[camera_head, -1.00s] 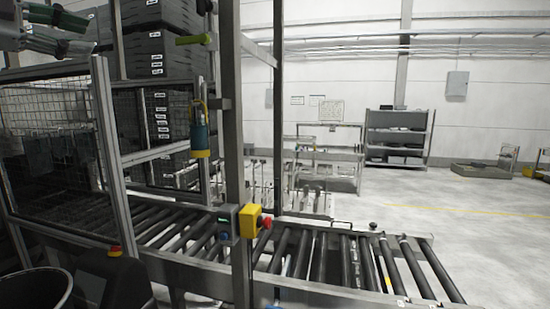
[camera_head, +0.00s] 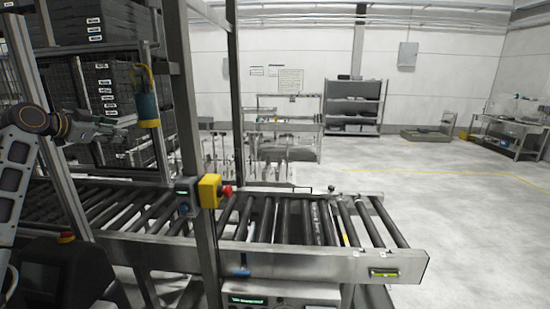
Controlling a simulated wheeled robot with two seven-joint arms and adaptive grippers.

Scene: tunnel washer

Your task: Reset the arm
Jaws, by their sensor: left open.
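My left arm (camera_head: 17,165) comes in at the left edge, bent at a dark joint with an orange ring. My left gripper (camera_head: 122,125) is at its end, pointing right. It is open, with nothing seen between its fingers. It is in front of the stacked dark crates (camera_head: 103,85) and left of the hanging blue and yellow device (camera_head: 147,98); whether it touches either cannot be told. My right gripper is not in view.
A roller conveyor (camera_head: 270,218) runs across the middle behind a grey metal post (camera_head: 198,130). A yellow box with a red button (camera_head: 210,190) is on the post. A shelf rack (camera_head: 353,105) and a workbench (camera_head: 510,135) stand far back. The floor at right is clear.

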